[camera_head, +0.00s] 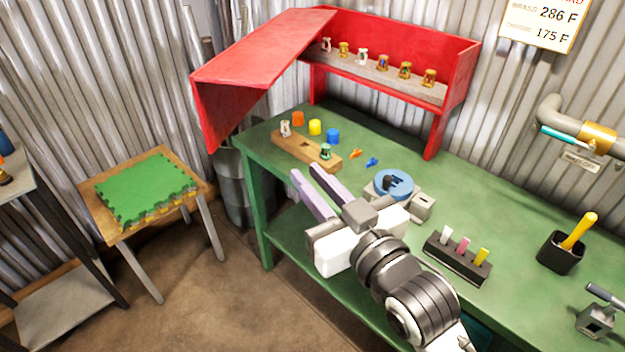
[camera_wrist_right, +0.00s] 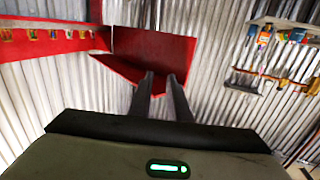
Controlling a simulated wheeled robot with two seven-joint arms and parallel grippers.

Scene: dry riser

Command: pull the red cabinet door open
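The red cabinet (camera_head: 458,85) stands raised on legs at the back of the green bench. Its red door (camera_head: 265,50) is swung wide open out to the left, and the shelf inside shows. The door also shows in the right wrist view (camera_wrist_right: 155,48), ahead of the fingertips. My right gripper (camera_head: 305,169) is over the bench's front left part, below and to the right of the door, apart from it in the head view. Its two fingers (camera_wrist_right: 160,75) are parted with nothing visible between them. My left gripper is not in view.
Several small brass and chrome pieces (camera_head: 383,62) stand on the cabinet shelf. A wooden block (camera_head: 305,148), coloured caps (camera_head: 315,127) and a blue round fixture (camera_head: 393,184) are on the bench near my right gripper. A stool with a green mat (camera_head: 145,188) stands left.

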